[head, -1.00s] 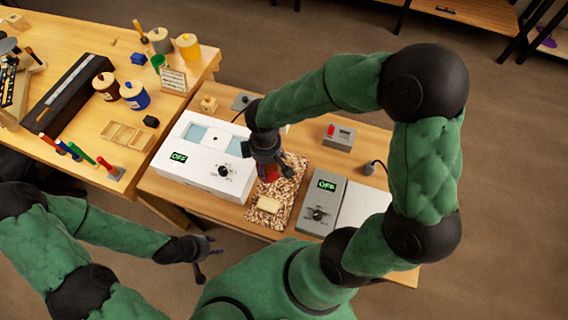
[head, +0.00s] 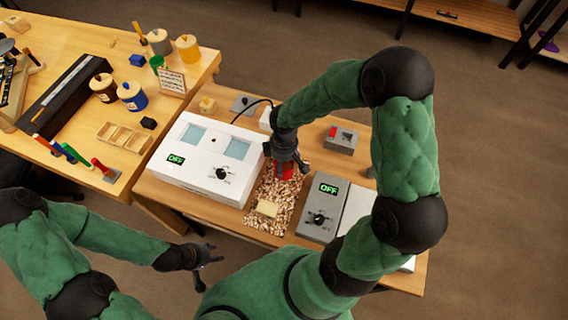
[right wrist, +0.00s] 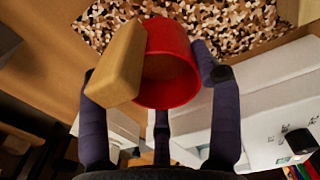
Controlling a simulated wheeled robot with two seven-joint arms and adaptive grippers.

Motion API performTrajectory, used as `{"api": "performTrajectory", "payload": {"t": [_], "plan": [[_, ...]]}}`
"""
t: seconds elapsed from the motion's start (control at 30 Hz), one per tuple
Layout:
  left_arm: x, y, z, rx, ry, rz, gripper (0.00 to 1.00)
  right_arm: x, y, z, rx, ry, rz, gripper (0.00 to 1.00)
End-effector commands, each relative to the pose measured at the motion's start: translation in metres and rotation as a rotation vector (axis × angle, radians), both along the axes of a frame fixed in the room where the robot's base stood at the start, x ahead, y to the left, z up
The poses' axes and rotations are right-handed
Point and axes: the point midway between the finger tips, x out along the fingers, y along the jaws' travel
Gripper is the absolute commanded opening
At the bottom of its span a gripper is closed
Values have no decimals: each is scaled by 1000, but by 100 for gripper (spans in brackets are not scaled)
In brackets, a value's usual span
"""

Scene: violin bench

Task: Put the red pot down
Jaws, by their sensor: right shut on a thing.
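The red pot (head: 286,171) is in my right gripper (head: 287,160), over the far part of the speckled mat (head: 258,222). In the right wrist view the pot (right wrist: 172,66) sits between the dark fingers of the right gripper (right wrist: 163,88). A tan wooden piece (right wrist: 117,66) overlaps its left side there; I cannot tell whether it belongs to the pot. The pot's underside is hidden, so I cannot tell whether it touches the mat. My left gripper (head: 206,268) is open and empty, off the near edge of the bench.
A white two-window device (head: 205,160) stands left of the mat. A grey OFF box (head: 322,208) stands to its right. A pale yellow block (head: 267,209) lies on the mat's near part. A small grey box with a red switch (head: 341,139) is behind right.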

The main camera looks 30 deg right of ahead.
Motion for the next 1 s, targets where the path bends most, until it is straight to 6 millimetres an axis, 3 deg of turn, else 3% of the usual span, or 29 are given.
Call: {"api": "performTrajectory", "payload": {"t": [0.37,0.4,0.47,0.87,1.0], "plan": [[0,0,-3,0,0,0,40,1,0,-4,0,-1,-1,29],[0,0,-3,0,0,0,40,0,0,-3,0,-1,-1,72],[0,0,-2,0,0,0,40,0,0,-3,0,-1,-1,87],[0,0,0,0,0,0,40,1,0,0,0,-1,-1,87],[0,0,6,0,0,0,40,2,0,14,0,-6,-1,87]]}}
